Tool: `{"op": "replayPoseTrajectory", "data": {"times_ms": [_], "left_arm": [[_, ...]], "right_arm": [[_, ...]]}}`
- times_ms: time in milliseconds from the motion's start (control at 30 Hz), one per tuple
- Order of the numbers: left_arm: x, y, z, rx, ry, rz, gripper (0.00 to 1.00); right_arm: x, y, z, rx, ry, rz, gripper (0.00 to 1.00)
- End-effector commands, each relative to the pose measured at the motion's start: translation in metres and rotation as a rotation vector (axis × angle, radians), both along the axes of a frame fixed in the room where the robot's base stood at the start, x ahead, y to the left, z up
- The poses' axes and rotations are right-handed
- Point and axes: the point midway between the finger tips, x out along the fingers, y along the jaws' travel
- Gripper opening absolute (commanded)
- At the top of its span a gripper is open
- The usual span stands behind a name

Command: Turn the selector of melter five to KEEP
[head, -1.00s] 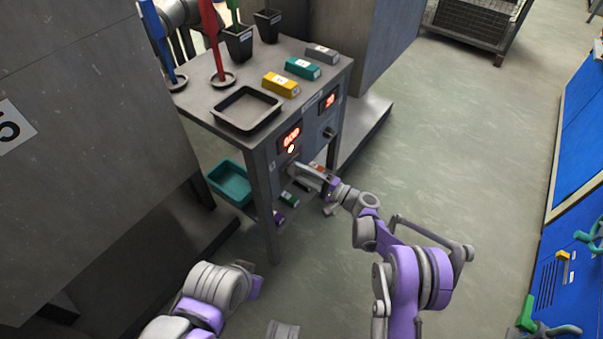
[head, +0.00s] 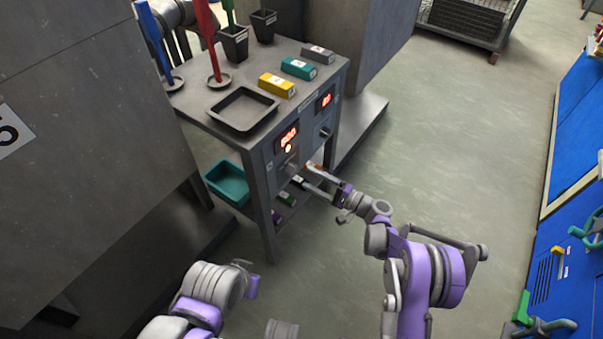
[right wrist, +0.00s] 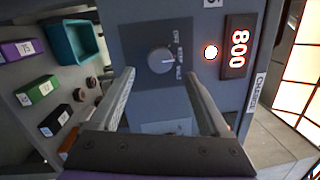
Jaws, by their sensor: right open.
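The selector (right wrist: 160,61) is a round grey knob on a dark plate in the right wrist view, with small white words to its right. The knob also shows on the front panel in the head view (head: 290,165). A lit lamp (right wrist: 211,52) and a red display reading 800 (right wrist: 237,48) sit beside it. My right gripper (right wrist: 161,80) is open and empty, its fingers framing the knob from in front; in the head view (head: 303,174) it is just off the panel.
A second knob (head: 325,133) and display (head: 325,101) are farther right. The bench top holds a black tray (head: 243,108), coloured blocks and upright tools. A teal bin (head: 227,184) sits below. A sign with a 5 (head: 10,130) is on the left cabinet. Floor at right is clear.

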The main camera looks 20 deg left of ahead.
Motion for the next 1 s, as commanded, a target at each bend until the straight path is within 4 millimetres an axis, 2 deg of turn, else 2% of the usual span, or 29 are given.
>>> {"op": "replayPoseTrajectory", "data": {"times_ms": [100, 333, 1000], "left_arm": [[-0.001, 0.000, 0.005, 0.000, -0.001, 0.000, 0.00], [-0.001, 0.000, 0.008, 0.000, -0.002, 0.000, 0.00], [-0.001, 0.000, 0.008, 0.000, -0.002, 0.000, 0.00]], "right_arm": [[-0.006, -0.024, -0.001, 0.000, 0.000, -0.002, 0.80], [-0.013, -0.051, -0.004, 0.000, 0.001, -0.001, 0.80], [-0.015, -0.054, -0.002, -0.009, 0.001, 0.001, 0.80]]}}
